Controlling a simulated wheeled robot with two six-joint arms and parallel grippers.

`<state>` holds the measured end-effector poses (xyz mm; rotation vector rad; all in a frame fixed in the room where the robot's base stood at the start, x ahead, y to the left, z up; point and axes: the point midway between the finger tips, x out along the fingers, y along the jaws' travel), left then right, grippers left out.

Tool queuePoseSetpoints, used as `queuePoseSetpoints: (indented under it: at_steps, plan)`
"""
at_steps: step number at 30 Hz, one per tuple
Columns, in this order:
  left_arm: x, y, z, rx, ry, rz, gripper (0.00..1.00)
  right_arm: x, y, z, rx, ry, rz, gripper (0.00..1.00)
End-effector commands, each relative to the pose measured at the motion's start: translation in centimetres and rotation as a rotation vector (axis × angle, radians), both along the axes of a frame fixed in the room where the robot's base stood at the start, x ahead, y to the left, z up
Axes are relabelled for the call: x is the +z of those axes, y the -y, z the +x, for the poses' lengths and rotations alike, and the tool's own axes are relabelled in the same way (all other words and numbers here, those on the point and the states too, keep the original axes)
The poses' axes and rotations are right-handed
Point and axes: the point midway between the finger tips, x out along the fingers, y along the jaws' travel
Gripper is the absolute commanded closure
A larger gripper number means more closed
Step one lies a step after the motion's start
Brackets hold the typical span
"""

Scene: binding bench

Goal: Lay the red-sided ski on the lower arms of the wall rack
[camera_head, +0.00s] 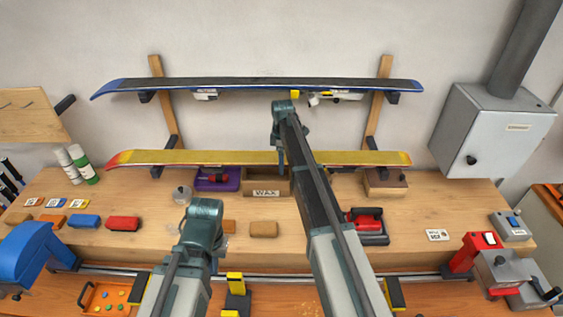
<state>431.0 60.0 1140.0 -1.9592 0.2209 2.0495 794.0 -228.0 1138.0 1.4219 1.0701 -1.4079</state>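The ski with red at its left tip and a yellow face (225,157) lies level across the lower part of the wall rack (156,66). A dark lower arm shows under its left end; contact at the right end is hard to see. My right gripper (281,150) reaches down at the ski's middle, with the arm in front; its fingers are too small and dark to read. My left gripper (190,210) is low over the bench, well in front of the ski and apart from it; its fingers are mostly hidden by its own wrist.
A blue-edged ski (240,83) lies on the upper arms. The bench (130,205) carries a wax box (265,192), a purple tray (218,184), coloured blocks and a red iron (366,221). A grey cabinet (490,130) hangs at right. A metal rail runs along the front.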

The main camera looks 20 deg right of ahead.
Motion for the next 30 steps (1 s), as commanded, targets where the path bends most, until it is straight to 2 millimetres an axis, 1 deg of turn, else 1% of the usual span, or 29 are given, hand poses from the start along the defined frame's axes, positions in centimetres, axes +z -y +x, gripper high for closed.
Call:
queuePoseSetpoints:
  at_steps: [29, 30]
  plan:
    - [-0.40, 0.00, 0.00, 0.000, 0.000, 0.000, 1.00, -0.40, 0.01, 0.00, 0.000, 0.000, -0.001, 0.78]
    - [-0.40, 0.00, 0.00, 0.000, 0.000, 0.000, 1.00, -0.40, 0.02, 0.00, 0.000, 0.000, -0.001, 0.08]
